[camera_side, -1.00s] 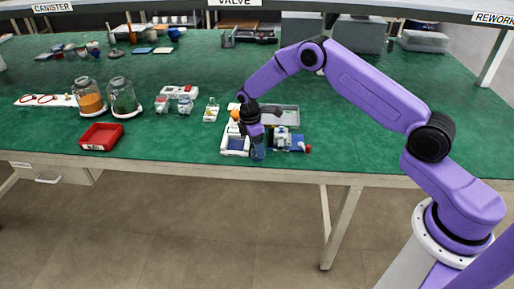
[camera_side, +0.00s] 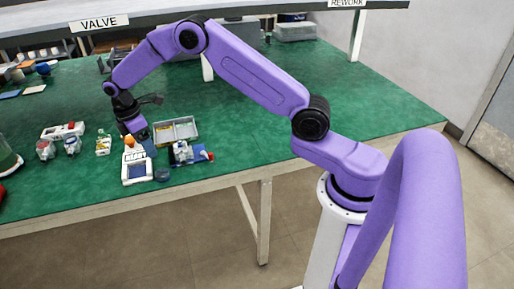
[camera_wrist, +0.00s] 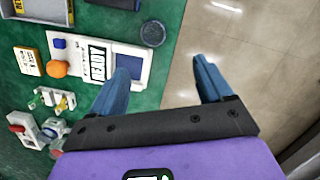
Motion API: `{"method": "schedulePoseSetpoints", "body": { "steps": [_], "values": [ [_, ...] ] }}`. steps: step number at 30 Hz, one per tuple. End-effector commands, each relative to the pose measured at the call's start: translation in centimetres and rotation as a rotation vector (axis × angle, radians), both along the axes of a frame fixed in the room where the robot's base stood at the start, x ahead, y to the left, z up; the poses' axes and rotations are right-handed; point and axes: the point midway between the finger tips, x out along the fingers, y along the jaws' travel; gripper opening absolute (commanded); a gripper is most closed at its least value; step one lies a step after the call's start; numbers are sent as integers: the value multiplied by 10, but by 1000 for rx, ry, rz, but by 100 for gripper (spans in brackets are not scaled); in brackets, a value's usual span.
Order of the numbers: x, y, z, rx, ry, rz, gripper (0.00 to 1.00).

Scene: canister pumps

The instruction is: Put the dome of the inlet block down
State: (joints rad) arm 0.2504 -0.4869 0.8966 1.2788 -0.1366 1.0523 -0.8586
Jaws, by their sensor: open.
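A dark blue-grey round piece, which looks like the dome (camera_side: 162,175), sits on the green table near its front edge, beside the right front corner of a white board (camera_side: 136,181). In the wrist view the dome (camera_wrist: 152,33) lies close to the board's blue square, apart from the fingers. In the side view my gripper (camera_side: 148,146) is above the back of the board. I cannot tell which piece is the inlet block.
A grey compartment tray (camera_side: 176,131) stands behind the board. A blue mat with a white device and red knob (camera_side: 210,156) lies to the right.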

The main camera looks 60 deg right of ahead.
Motion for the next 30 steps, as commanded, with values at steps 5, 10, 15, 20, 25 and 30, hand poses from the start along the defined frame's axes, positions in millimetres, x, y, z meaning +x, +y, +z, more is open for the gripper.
{"method": "schedulePoseSetpoints", "body": {
  "steps": [5, 10, 15, 20, 25, 30],
  "values": [
    [-45, 37, 40, 18, -29, 1, 79],
    [-110, 64, 76, 41, -51, -11, 79],
    [-183, 75, 102, 69, -68, -24, 79],
    [-255, 70, 119, 97, -77, -35, 79],
    [-329, 50, 126, 125, -79, -47, 79],
    [-387, 23, 124, 149, -75, -60, 79]
  ]
}}
